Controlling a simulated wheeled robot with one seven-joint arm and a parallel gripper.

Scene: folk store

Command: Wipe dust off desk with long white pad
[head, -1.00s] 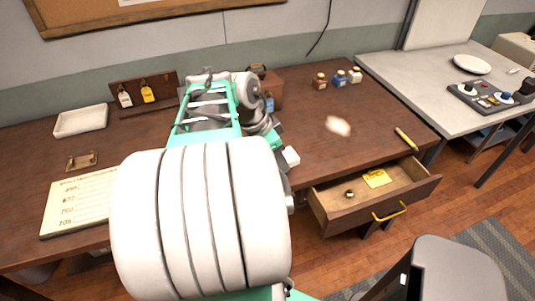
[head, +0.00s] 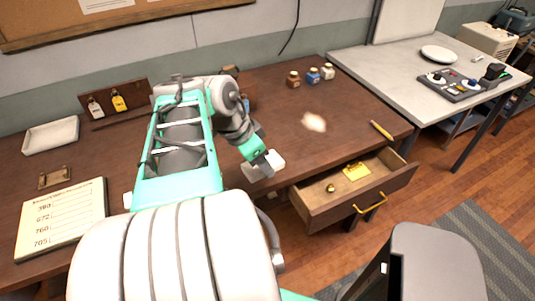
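The brown wooden desk (head: 355,118) has a pale beige dust patch (head: 314,122) on its right half. The white pad (head: 262,167) is at the end of my arm, near the desk's front edge, left of and nearer than the dust. My gripper (head: 264,158) appears shut on the pad; its fingers are small and partly hidden. The pad is apart from the dust. Whether it touches the desk top is unclear.
The open drawer (head: 348,208) juts out at the front right, holding a yellow note (head: 356,171). Several ink bottles (head: 312,76) stand behind the dust. A yellow-handled tool (head: 381,130) lies right of it. A grey chair (head: 418,262) stands in front.

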